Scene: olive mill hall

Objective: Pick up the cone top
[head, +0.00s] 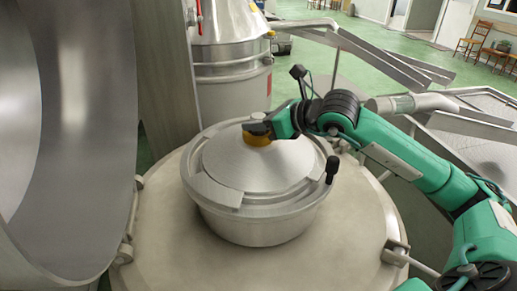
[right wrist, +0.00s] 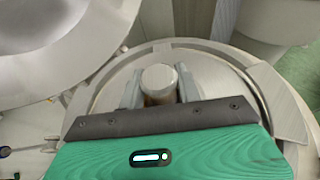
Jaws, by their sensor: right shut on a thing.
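The cone top (head: 250,165) is a shallow grey metal cone with a yellowish-brown knob at its peak. It sits in the mouth of a round metal bowl (head: 257,228). My right gripper (head: 257,133) reaches in from the right and is shut on the knob of the cone top. In the right wrist view the two fingers of the gripper (right wrist: 160,88) stand on either side of the pale round knob top (right wrist: 158,77). The cone's surface shows around them. I see no gap between the cone's edge and the bowl. My left gripper is not in view.
The bowl stands on a wide round metal lid (head: 160,235). A large open metal drum (head: 85,130) stands close on the left. A metal vessel (head: 230,75) stands behind. Metal chutes (head: 385,60) lie back right.

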